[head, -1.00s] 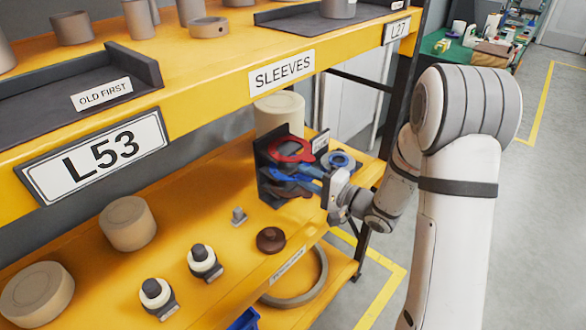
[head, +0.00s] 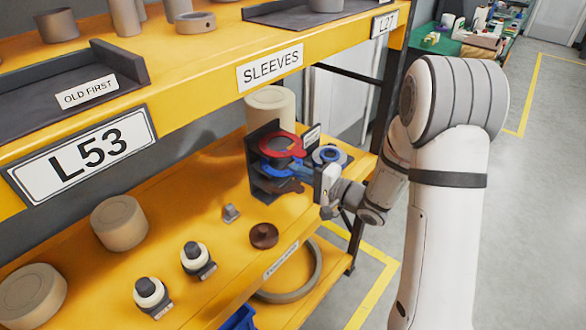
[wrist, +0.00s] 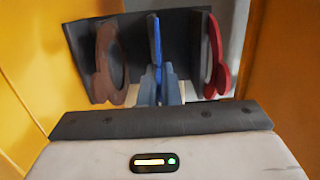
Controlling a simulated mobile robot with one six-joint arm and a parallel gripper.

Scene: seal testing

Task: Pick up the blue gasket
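The blue gasket (head: 279,166) sits in a dark rack on the shelf's right end, between a red gasket (head: 283,144) above and a brown gasket (head: 284,186) below. In the wrist view the blue gasket (wrist: 155,42) is edge-on in the middle, with the brown gasket (wrist: 107,62) to its left and the red gasket (wrist: 215,58) to its right. My gripper (wrist: 158,92) is at the rack's open front, its fingers close together on either side of the blue gasket's near edge. It looks shut on it. The fingertips are partly hidden.
The dark rack (wrist: 183,45) surrounds the gaskets closely. A blue-and-grey ring piece (head: 329,156) stands just right of the rack, and a beige cylinder (head: 270,104) behind it. The upper shelf edge (head: 215,88) overhangs. A brown knob (head: 264,235) is in front; open floor lies right.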

